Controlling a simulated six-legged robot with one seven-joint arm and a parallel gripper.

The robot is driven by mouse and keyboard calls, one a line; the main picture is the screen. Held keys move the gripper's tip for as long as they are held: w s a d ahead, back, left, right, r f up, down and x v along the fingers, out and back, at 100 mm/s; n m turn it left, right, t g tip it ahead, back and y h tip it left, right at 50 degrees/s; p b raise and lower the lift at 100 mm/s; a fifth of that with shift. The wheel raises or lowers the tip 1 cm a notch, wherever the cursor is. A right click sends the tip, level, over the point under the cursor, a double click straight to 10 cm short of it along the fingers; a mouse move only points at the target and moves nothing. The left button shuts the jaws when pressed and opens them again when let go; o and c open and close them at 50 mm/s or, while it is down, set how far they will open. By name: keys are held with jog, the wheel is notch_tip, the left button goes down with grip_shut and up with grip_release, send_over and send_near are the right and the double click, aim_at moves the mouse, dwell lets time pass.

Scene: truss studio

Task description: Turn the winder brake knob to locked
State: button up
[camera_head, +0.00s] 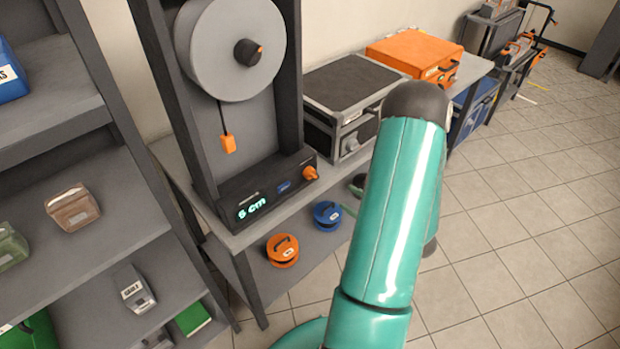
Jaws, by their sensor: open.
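The winder (201,128) is a tall dark frame on a grey bench. It carries a large grey disc (205,40) with a dark hub knob (247,53) that has an orange mark. An orange knob (310,173) sits at the right end of its base panel, beside a lit display (251,208) reading "5 cm". I cannot tell which of the two knobs is the brake, or read its setting. An orange tag (228,144) hangs below the disc. My teal arm crosses the right of centre, apart from the winder in the picture. My gripper is not in view.
A grey-topped case (352,85) and an orange case (415,52) stand on the bench (240,238) right of the winder. Orange (282,250) and blue (327,214) reels lie on its lower shelf. A dark shelf rack (100,240) stands left. Tiled floor is open at right.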

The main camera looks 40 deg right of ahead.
aim_at(315, 176)
jog(key=w, duration=0.4)
jog(key=w+a, duration=0.1)
jog(key=w, duration=0.8)
jog(key=shift+a, duration=0.35)
jog(key=c, duration=0.7)
